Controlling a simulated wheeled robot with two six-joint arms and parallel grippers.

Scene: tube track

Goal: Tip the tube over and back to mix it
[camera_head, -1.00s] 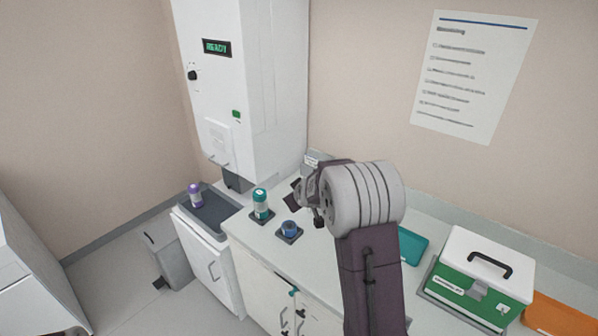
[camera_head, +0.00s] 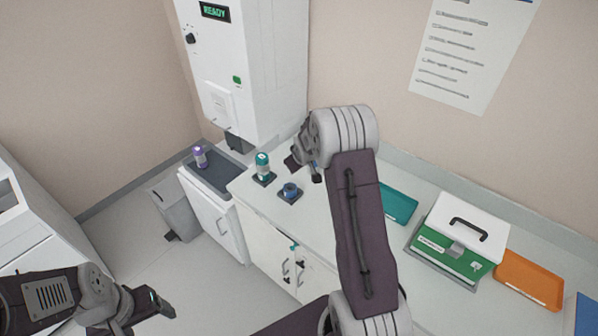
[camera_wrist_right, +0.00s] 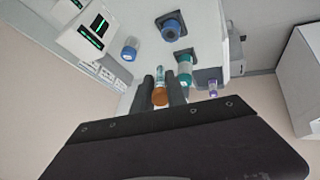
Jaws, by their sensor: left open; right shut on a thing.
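My right gripper (camera_wrist_right: 160,94) is shut on a small tube with an orange end (camera_wrist_right: 160,95), seen between its two fingers in the right wrist view. In the head view this right gripper (camera_head: 301,155) is over the counter, beside the teal-capped container, and the held tube cannot be made out there. I cannot tell which way up the tube is. My left gripper (camera_head: 160,304) is open and empty at the lower left, over the floor and away from the counter.
A teal-capped container (camera_head: 262,162) and a blue item (camera_head: 290,189) stand in dark holders on the counter (camera_head: 310,222). A purple-capped container (camera_head: 200,155) stands on a dark tray (camera_head: 220,177). The white machine (camera_head: 265,70) reads READY.

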